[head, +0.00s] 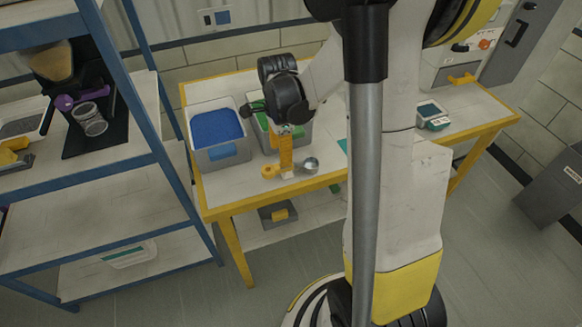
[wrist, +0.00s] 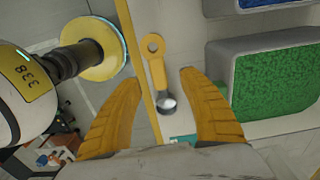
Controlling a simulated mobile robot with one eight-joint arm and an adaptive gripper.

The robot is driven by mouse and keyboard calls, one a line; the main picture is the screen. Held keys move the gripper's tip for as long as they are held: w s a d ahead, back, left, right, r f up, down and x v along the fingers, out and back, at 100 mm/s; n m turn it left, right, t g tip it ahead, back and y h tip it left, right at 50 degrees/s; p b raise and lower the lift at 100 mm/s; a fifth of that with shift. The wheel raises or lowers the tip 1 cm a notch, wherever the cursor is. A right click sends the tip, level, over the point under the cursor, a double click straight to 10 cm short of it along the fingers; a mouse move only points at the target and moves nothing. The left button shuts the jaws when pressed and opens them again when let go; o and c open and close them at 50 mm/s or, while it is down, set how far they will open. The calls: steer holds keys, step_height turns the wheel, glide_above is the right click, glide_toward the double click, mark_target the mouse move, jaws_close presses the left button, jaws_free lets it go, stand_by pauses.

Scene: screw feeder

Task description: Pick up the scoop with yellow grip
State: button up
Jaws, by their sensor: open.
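The scoop (head: 270,172) lies on the table near its front edge, with a yellow ringed grip at left and a round metal bowl (head: 311,164) at right; the middle is hidden by my gripper (head: 287,172). In the wrist view the yellow grip (wrist: 157,68) lies between the two yellow fingers of my gripper (wrist: 158,77), ring pointing up the picture and bowl toward the palm. My gripper is open, with a gap on each side of the grip. I cannot tell how high the fingertips are above the table.
A grey bin of blue material (head: 217,135) and a bin of green material (head: 262,128) stand just behind the scoop. A small grey container (head: 432,117) sits at the table's right. A blue shelf (head: 175,185) stands at the left.

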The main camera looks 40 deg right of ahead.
mark_target(281, 171)
step_height(281, 171, down, 2)
steer(key=shift+f, duration=0.15)
steer(key=f+b, duration=0.2)
steer(key=f, duration=0.1)
steer(key=f+b, duration=0.1)
steer(key=f, duration=0.1)
steer(key=shift+a+f, duration=0.15)
steer(key=shift+a, duration=0.1)
steer(key=shift+s, duration=0.1)
jaws_close()
